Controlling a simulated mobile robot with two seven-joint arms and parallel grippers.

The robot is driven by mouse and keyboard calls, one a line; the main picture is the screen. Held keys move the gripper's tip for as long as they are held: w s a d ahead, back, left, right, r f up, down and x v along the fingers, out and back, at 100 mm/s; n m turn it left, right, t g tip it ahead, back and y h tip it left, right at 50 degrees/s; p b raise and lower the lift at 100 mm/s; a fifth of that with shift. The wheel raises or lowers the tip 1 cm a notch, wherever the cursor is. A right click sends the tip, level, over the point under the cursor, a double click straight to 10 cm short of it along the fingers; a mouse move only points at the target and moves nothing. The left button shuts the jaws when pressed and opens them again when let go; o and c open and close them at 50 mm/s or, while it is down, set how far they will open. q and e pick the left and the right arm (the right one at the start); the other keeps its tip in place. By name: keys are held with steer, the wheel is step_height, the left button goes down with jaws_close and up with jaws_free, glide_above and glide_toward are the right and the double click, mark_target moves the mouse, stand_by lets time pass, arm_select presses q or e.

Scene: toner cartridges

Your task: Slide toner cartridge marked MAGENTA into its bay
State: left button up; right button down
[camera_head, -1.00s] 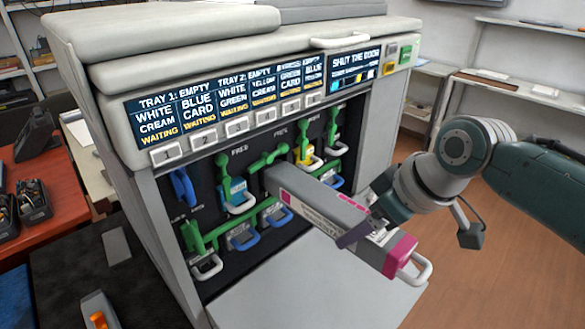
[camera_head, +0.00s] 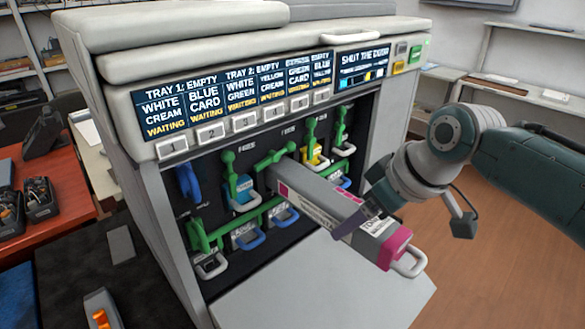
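The magenta toner cartridge (camera_head: 322,204) is a long grey box with a pink front end and a white loop handle. Its far end is inside the open bay area of the printer (camera_head: 165,220), below a tilted green lever (camera_head: 275,155). Most of its length sticks out toward me, above the lowered door (camera_head: 325,285). My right gripper (camera_head: 362,217) is shut on the cartridge near its pink end, with a finger across its side. The far finger is partly hidden. The cartridge's inner end is hidden in the bay.
Other bays hold cartridges with loop handles, including a cyan one (camera_head: 240,192) and a yellow one (camera_head: 315,155), beside green levers. A blue lever (camera_head: 188,183) is at the left. A red table (camera_head: 60,200) stands left. Open floor lies right.

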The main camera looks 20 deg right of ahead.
mark_target(343, 202)
steer(key=shift+w+r, duration=0.1)
steer(key=shift+w, duration=0.1)
steer(key=shift+w+a+b, duration=0.3)
steer(key=shift+w+b, duration=0.3)
steer(key=shift+w, duration=0.05)
steer(key=shift+w+a+b, duration=0.3)
steer(key=shift+w+b, duration=0.25)
steer(key=shift+w, duration=0.05)
steer(key=shift+w+a, duration=0.1)
steer(key=shift+w, duration=0.2)
